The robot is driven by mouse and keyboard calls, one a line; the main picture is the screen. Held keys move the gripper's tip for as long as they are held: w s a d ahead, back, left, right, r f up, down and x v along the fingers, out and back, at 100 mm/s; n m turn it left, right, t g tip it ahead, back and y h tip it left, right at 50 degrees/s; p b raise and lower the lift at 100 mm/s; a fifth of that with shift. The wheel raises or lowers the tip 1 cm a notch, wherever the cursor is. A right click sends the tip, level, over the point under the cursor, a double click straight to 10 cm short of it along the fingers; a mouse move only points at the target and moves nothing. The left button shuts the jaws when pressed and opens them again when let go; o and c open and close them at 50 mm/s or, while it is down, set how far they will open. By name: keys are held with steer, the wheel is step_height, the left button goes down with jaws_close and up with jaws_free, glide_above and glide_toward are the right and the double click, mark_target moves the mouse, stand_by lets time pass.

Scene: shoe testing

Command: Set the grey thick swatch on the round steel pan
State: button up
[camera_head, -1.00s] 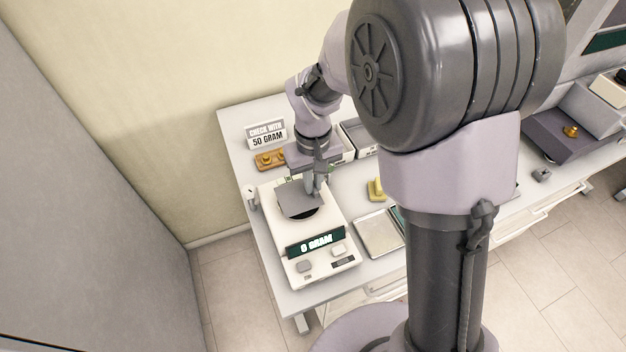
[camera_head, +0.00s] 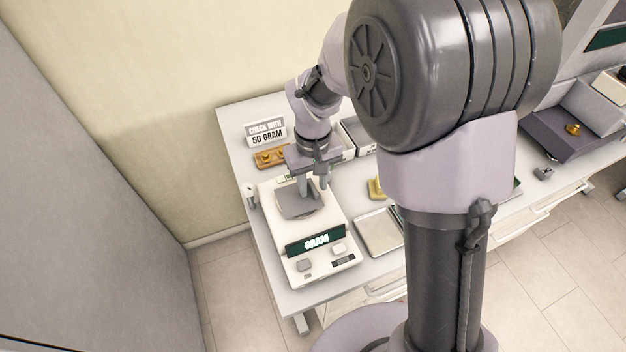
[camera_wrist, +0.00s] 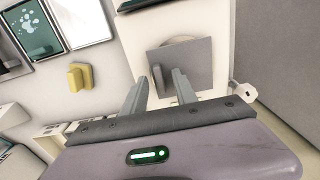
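The grey thick swatch (camera_head: 294,201) is a flat square lying on the round steel pan of the white scale (camera_head: 275,228). In the wrist view the swatch (camera_wrist: 188,62) covers most of the pan, and a rounded part of the pan (camera_wrist: 180,40) shows past its edge. My gripper (camera_head: 313,187) is just above the swatch's back right side. Its fingers are apart, with nothing held between them; they also show in the wrist view (camera_wrist: 160,78).
A "CHECK WITH 50 GRAM" sign (camera_head: 265,133) and a wooden holder with brass weights (camera_head: 270,158) stand behind the scale. A yellow block (camera_head: 376,188) and a steel tray (camera_head: 379,233) lie to its right. My arm hides the table's middle.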

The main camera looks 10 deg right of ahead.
mark_target(313, 187)
step_height(313, 187, up, 18)
steer(key=p, duration=0.6)
steer(key=shift+f, duration=0.25)
steer(key=s+d+f+m+t+y+b, duration=0.1)
steer(key=s+d+m+t+b, duration=0.1)
steer(key=s+b, duration=0.3)
steer(key=s+d+f+m+t+y+b, duration=0.1)
steer(key=s+m+b, duration=0.4)
steer(key=s, duration=0.8)
steer(key=d+f+t, duration=0.1)
steer(key=d+t, duration=0.1)
steer(key=shift+s+f+m+t+b, duration=0.2)
steer(key=shift+m+t+b, duration=0.1)
steer(key=shift+t, duration=0.1)
